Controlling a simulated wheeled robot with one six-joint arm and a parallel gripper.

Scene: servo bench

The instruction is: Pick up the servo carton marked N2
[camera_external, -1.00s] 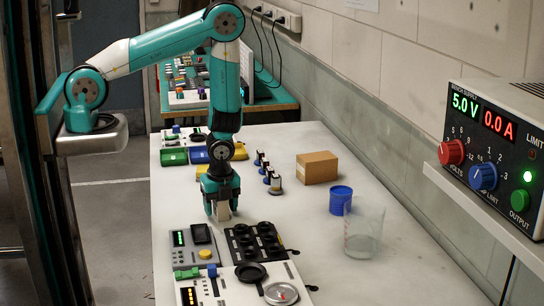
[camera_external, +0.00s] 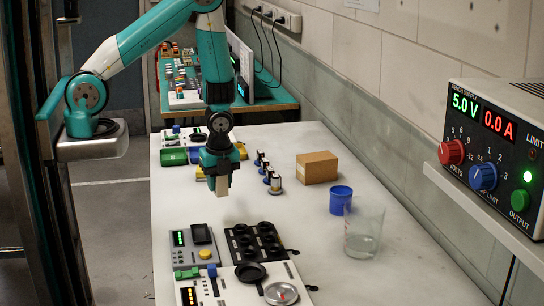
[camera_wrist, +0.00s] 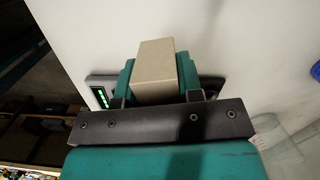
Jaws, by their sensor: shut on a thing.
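My gripper (camera_external: 222,184) is shut on a small beige carton (camera_external: 223,187) and holds it above the white bench. In the wrist view the carton (camera_wrist: 154,68) sits between the two teal fingers, with its plain top and one side showing. No marking can be read on the faces in view, so I cannot tell whether it is marked N2. The gripper points down, behind the grey panel with the green display.
The bench (camera_external: 330,260) holds a black tray with round wells (camera_external: 254,243), a grey panel (camera_external: 195,250), a brown box (camera_external: 317,167), a blue cup (camera_external: 341,199) and a clear beaker (camera_external: 362,232). Green, blue and yellow bins (camera_external: 174,157) stand behind the gripper. A power supply (camera_external: 495,150) juts in at right.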

